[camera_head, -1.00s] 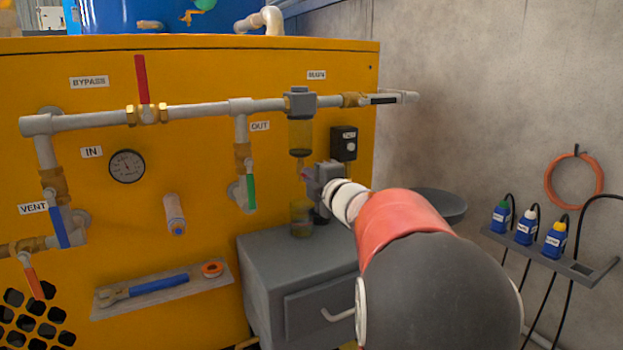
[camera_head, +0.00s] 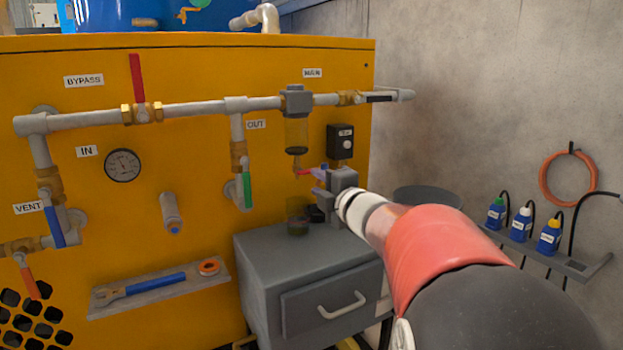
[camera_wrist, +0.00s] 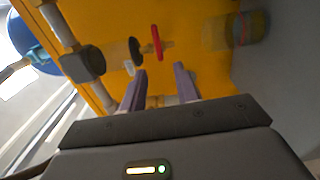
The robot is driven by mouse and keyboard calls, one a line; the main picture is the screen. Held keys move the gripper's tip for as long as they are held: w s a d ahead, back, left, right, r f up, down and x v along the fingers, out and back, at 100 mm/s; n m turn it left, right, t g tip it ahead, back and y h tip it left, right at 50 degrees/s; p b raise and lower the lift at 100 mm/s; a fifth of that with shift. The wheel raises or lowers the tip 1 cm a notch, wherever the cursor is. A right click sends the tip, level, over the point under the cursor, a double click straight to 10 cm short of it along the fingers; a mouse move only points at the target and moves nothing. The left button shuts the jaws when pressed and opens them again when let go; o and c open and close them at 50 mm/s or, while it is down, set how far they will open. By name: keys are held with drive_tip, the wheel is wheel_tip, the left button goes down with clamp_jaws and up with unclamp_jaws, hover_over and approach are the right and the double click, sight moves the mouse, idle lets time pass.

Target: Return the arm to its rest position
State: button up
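My gripper (camera_head: 319,182) is in front of the yellow panel, just right of the filter's lower end and above the grey cabinet. In the wrist view its two fingers (camera_wrist: 160,88) stand apart with nothing held between them. A small red handle (camera_head: 304,172) shows beside the fingertips; a red handle (camera_wrist: 156,42) also shows beyond the fingers in the wrist view. My arm reaches in from the lower right and hides part of the cabinet's right side.
A translucent jar (camera_head: 298,218) stands on the grey cabinet (camera_head: 270,250) below the gripper. The filter bowl (camera_head: 296,135) hangs from the main pipe (camera_head: 190,108). A black switch box (camera_head: 340,142) is close above the gripper. A bottle shelf (camera_head: 575,262) is on the right wall.

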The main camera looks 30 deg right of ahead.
drive_tip(key=shift+s, duration=0.85)
drive_tip(key=s+a+f+m+g, duration=0.4)
drive_tip(key=s+a+f+m, duration=0.2)
drive_tip(key=s, duration=0.3)
drive_tip(key=s+a+f+m+g, duration=0.4)
drive_tip(key=s+a+f+m, duration=0.15)
drive_tip(key=s, duration=0.35)
drive_tip(key=s+a+f+m+g, duration=0.45)
drive_tip(key=s+a+m, duration=0.25)
drive_tip(key=s, duration=0.2)
wheel_tip(320, 180, up, 12)
drive_tip(key=p, duration=1.3)
drive_tip(key=shift+w+d+h, duration=0.2)
drive_tip(key=shift+w+h, duration=0.1)
drive_tip(key=shift+f, duration=0.1)
